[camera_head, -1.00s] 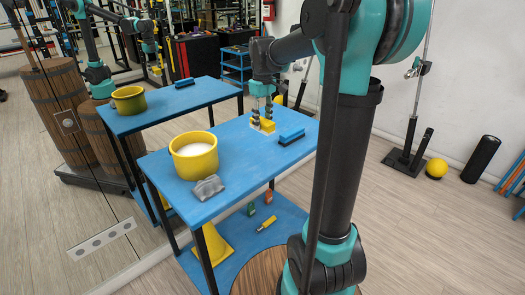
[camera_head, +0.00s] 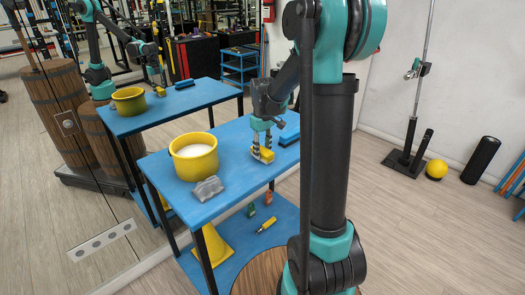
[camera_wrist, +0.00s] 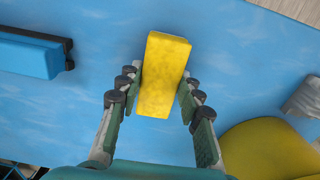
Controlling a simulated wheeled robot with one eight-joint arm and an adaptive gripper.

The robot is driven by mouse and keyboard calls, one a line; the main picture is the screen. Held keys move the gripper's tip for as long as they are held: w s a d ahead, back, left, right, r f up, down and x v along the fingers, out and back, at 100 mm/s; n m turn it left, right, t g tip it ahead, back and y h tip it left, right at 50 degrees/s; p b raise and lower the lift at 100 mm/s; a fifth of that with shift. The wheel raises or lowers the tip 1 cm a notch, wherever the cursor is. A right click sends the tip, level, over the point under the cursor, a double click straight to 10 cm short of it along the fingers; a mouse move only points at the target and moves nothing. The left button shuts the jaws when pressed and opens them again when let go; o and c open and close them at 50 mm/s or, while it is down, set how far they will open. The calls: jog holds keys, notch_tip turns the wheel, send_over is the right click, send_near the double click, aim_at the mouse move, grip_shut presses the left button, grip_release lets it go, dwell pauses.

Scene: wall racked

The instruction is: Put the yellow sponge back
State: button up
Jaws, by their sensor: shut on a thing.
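The yellow sponge (camera_wrist: 163,75) is a plain rectangular block held between the two fingers of my gripper (camera_wrist: 160,90) in the wrist view. In the head view, my gripper (camera_head: 262,154) is over the blue table top (camera_head: 228,140), right of the yellow bucket, with a bit of the sponge (camera_head: 266,154) showing between the fingers. I cannot tell whether the sponge touches the table or is just above it.
A yellow bucket (camera_head: 193,169) with white contents and a grey crumpled cloth (camera_head: 207,190) stand left of my gripper. A blue brush (camera_wrist: 30,55) lies beyond it. A lower shelf (camera_head: 232,252) holds a yellow cone (camera_head: 213,250). A mirror at left reflects the table.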

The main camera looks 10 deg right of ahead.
aim_at(263, 150)
jog(key=o, duration=1.2)
jog(key=shift+f, duration=0.1)
jog(key=shift+o, duration=0.2)
notch_tip(263, 150, up, 12)
jog(key=s+d+f+m+t, duration=0.2)
jog(key=s+f+m, duration=0.1)
jog(key=s+f, duration=0.5)
jog(key=s+d+f+m+t, duration=0.2)
jog(key=s+f, duration=0.7)
jog(key=s, duration=0.6)
jog(key=shift+m, duration=0.9)
